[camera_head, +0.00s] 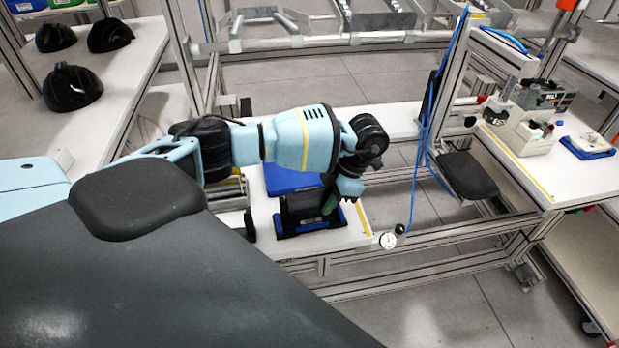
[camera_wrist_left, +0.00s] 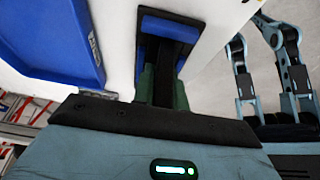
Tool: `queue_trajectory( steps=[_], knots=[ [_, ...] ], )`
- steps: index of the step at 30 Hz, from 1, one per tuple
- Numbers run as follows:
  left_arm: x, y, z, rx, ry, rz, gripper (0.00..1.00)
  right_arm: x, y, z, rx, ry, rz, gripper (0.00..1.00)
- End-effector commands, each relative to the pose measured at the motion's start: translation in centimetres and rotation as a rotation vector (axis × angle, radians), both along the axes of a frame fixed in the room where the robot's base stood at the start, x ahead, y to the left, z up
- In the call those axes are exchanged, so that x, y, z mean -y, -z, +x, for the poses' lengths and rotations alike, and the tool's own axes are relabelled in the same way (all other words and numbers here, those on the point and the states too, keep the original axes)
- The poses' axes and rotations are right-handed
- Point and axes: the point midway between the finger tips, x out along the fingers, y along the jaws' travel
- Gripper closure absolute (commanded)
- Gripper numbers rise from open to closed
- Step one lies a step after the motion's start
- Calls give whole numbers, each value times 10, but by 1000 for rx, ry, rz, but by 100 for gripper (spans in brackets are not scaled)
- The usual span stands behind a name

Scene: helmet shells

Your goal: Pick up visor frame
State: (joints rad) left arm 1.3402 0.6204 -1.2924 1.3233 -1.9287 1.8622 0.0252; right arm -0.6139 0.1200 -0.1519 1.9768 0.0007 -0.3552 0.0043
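A black piece with blue edges (camera_head: 305,210) stands at the front end of the white table, beside a blue bin. I cannot tell for sure that it is the visor frame. My left gripper (camera_head: 337,203) is at its right side in the head view. In the left wrist view, the dark green fingers (camera_wrist_left: 163,88) are apart, on either side of a black part that runs up to the blue-and-black piece (camera_wrist_left: 169,28). Whether they press on it cannot be seen. My right gripper is not in view.
The blue bin (camera_head: 290,180) lies just behind the piece; a blue tray (camera_wrist_left: 50,45) shows in the wrist view. A dial (camera_head: 388,240) and blue cables hang near the table's right corner. Black helmet shells (camera_head: 72,87) stand on the left table. Another workbench (camera_head: 560,170) is at right.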

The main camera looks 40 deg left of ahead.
Motion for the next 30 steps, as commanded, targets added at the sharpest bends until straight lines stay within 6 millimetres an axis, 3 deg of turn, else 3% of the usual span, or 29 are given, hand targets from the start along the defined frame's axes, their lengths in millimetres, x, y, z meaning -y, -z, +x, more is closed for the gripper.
queue_trajectory(
  steps=[14,26,30],
  knots=[
    [0,-3,0,1,0,0,100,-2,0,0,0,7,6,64],
    [0,-35,1,3,1,0,100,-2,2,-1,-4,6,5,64],
    [13,-37,-6,0,4,-1,100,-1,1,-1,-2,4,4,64]
  ],
)
